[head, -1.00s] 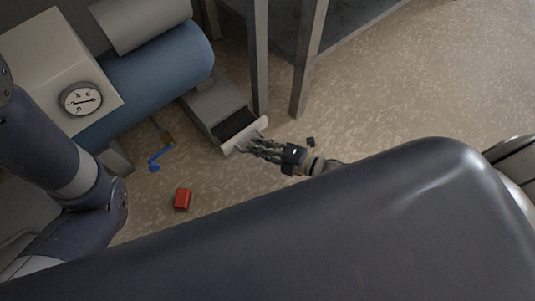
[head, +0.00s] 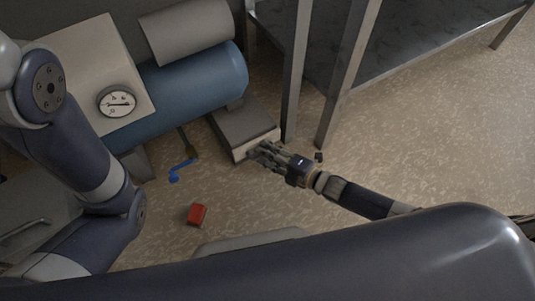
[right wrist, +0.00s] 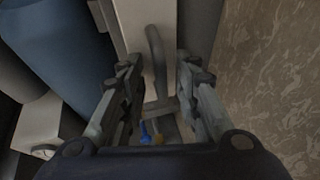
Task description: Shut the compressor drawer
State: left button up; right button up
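The compressor is a blue tank (head: 195,85) with a pale box and a dial gauge (head: 117,101). Its drawer sits low in a grey housing (head: 243,120), and the pale drawer front (head: 257,144) is up close against the housing, with no dark interior showing. My right gripper (head: 258,154) is at the drawer front. In the right wrist view my right gripper's fingers (right wrist: 158,88) are spread apart, with a curved grey handle (right wrist: 157,55) between them; I cannot tell whether they touch it. My left arm shows at the left, but its gripper is out of view.
A red block (head: 197,214) and a blue valve handle (head: 181,168) are in the floor area left of the gripper. A metal table leg (head: 296,75) stands close to the right of the drawer. A small dark piece (head: 319,157) lies nearby.

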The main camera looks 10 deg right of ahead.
jog(key=shift+s+d, duration=0.2)
jog(key=v, duration=1.1)
jog(key=shift+d+r, duration=0.15)
jog(key=shift+s, duration=0.15)
